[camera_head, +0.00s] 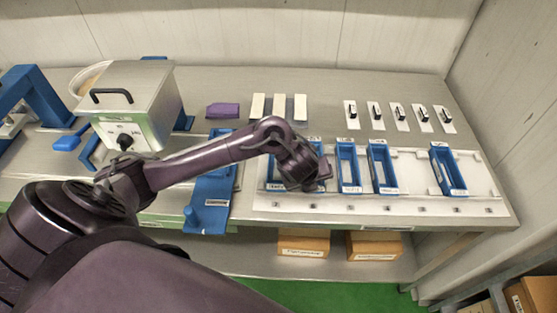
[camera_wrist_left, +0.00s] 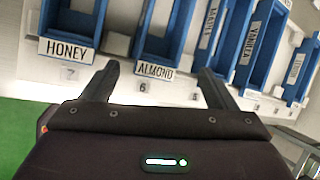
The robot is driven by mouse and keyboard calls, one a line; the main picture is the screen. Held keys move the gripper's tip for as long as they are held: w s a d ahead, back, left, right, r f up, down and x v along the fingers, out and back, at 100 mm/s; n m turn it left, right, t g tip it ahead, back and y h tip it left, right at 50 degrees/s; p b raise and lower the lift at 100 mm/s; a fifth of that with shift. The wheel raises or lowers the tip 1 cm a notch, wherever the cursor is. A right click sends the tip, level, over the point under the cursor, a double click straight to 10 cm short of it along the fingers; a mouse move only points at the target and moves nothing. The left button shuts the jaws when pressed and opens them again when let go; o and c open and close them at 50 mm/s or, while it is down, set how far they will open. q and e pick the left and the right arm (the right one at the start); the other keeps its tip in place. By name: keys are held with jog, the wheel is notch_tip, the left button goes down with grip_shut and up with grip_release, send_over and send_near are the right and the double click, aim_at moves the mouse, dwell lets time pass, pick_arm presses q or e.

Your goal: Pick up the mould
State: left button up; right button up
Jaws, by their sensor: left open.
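Several blue open-topped rectangular moulds with white front labels stand in a row; one mould (camera_head: 348,168) is near the middle of the head view. My left gripper (camera_head: 312,184) hangs over the left part of the row and partly hides the moulds there. In the left wrist view the gripper (camera_wrist_left: 158,75) is open, its two fingers spread either side of the label of the ALMOND mould (camera_wrist_left: 149,45). Nothing is held between the fingers. The HONEY mould (camera_wrist_left: 70,22) is to its left, and the VANILLA mould (camera_wrist_left: 262,40) is to its right. My right gripper is out of view.
The moulds stand on a white board (camera_head: 415,203) along the bench's front edge. A metal kettle box (camera_head: 140,98) and a blue fixture (camera_head: 208,195) are to the left. Pale bars (camera_head: 279,107) and small tagged cards (camera_head: 398,116) lie behind. Boxes (camera_head: 303,243) sit on a lower shelf.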

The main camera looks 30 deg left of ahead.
aim_at(278, 169)
pick_arm(q)
jog(key=a+m, duration=0.1)
jog(key=a, duration=0.3)
jog(key=a+m+g+y+b, duration=0.1)
jog(key=a, duration=0.2)
jog(key=w+a+m+y, duration=0.1)
jog(key=a, duration=0.3)
jog(key=shift+a+f+g+b, duration=0.3)
jog(key=shift+a+f+g, duration=0.05)
jog(key=shift+f+g, duration=0.05)
jog(key=shift+w+a+f, duration=0.1)
jog(key=shift+w+f, duration=0.15)
jog(key=shift+f, duration=0.05)
jog(key=x, duration=0.4)
jog(key=shift+w+a, duration=0.2)
jog(key=shift+w, duration=0.15)
jog(key=shift+w+f, duration=0.15)
jog(key=shift+f, duration=0.05)
jog(key=shift+f, duration=0.25)
jog(key=c, duration=1.3)
